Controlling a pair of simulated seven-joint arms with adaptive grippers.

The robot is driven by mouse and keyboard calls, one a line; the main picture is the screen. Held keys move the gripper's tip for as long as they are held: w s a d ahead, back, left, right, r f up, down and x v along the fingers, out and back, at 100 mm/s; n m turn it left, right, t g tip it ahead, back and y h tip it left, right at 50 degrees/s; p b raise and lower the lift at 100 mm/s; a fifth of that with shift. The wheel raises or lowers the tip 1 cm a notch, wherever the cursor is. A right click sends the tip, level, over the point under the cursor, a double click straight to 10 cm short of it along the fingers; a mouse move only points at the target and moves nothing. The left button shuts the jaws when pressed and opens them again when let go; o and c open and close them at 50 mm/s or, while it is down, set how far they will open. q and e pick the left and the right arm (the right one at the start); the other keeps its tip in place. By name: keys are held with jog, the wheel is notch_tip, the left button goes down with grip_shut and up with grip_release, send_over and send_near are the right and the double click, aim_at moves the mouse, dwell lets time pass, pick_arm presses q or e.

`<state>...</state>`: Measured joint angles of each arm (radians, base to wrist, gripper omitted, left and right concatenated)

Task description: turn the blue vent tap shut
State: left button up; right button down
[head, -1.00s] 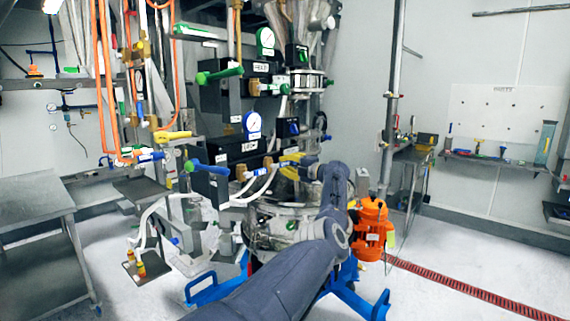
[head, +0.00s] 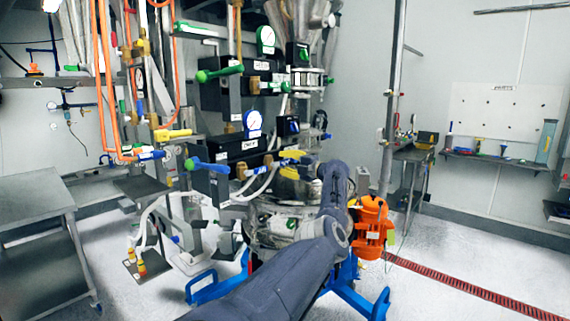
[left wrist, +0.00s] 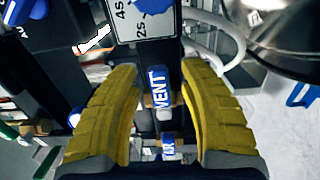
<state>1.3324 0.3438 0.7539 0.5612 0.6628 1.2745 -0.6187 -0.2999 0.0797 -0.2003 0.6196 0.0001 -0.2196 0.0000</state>
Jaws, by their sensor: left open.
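The blue vent tap (left wrist: 158,88), marked VENT in white, is in the middle of the left wrist view. It lies between the two yellow fingers of my left gripper (left wrist: 165,112), with a visible gap on each side. The gripper is open and holds nothing. In the head view my left gripper (head: 291,163) is at the front of the dark valve block, beside a brass fitting (head: 268,161). The tap is small there and largely hidden by the fingers. My right gripper is in neither current view.
A blue lever (head: 207,166) and a green lever (head: 219,74) stick out to the left. A dial gauge (head: 253,121) stands above the block. A pale hose (head: 262,186) curves close below my fingers. An orange motor (head: 371,226) stands at the right.

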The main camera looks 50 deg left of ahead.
pick_arm(q)
jog(key=shift+d, duration=0.15)
jog(key=w+d, duration=0.2)
jog(key=d, duration=0.9)
jog(key=shift+w+d, duration=0.2)
jog(key=shift+d, duration=0.05)
